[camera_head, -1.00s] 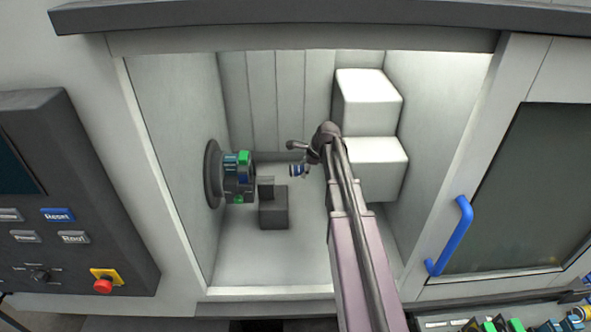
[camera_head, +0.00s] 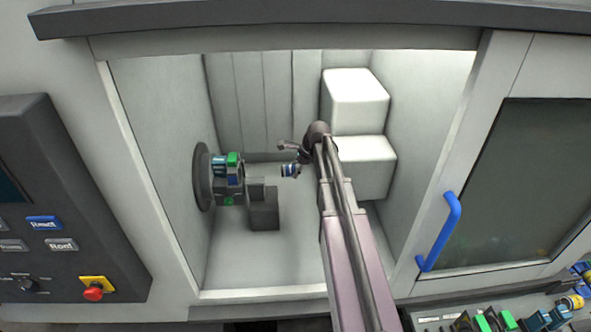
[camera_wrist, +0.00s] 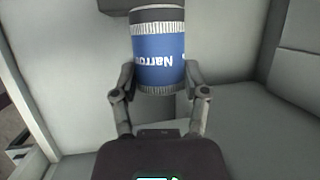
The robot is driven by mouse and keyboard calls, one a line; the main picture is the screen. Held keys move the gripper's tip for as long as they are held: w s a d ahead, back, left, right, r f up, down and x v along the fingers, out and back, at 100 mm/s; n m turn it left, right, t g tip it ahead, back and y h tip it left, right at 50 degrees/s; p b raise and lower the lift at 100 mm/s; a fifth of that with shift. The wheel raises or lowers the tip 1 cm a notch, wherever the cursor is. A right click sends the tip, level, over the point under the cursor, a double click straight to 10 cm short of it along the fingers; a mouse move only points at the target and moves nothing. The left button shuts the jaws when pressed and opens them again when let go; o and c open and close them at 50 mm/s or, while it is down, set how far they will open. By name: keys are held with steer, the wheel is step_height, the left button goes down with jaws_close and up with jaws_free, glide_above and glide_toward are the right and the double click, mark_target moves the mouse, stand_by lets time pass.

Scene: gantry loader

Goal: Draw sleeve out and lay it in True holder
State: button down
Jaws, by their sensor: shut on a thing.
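My gripper (camera_wrist: 158,82) is shut on a cylindrical sleeve (camera_wrist: 158,60) with a blue band, ribbed light edges and a dark end. Its label starts "Narro"; the rest is cut off by the curve. In the head view the sleeve (camera_head: 290,171) is in the air inside the machine, right of the round chuck (camera_head: 203,177) and apart from it. My gripper (camera_head: 301,157) is partly hidden by my arm there. Several dark holders with coloured parts (camera_head: 487,322) show at the lower right edge, partly cut off; no "True" label is readable.
The chuck carries green, blue and teal parts (camera_head: 233,160). A dark grey block (camera_head: 264,212) stands below, between chuck and sleeve. White boxes (camera_head: 355,100) fill the right back. The door with a blue handle (camera_head: 440,232) stands right of the opening.

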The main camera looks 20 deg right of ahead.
steer(key=shift+s+d, duration=0.1)
steer(key=shift+d, duration=0.15)
steer(key=shift+s+d+r, duration=0.15)
steer(key=shift+s+d, duration=0.05)
steer(key=shift+d, duration=0.45)
steer(key=shift+d, duration=0.2)
steer(key=shift+r+p, duration=0.2)
steer(key=shift+p, duration=0.15)
step_height(320, 180, up, 7)
steer(key=d+p, duration=0.2)
steer(key=p, duration=0.4)
steer(key=shift+s+f+p, duration=0.15)
steer(key=shift+s+p, duration=0.2)
steer(key=shift+s, duration=0.1)
stand_by(0.3)
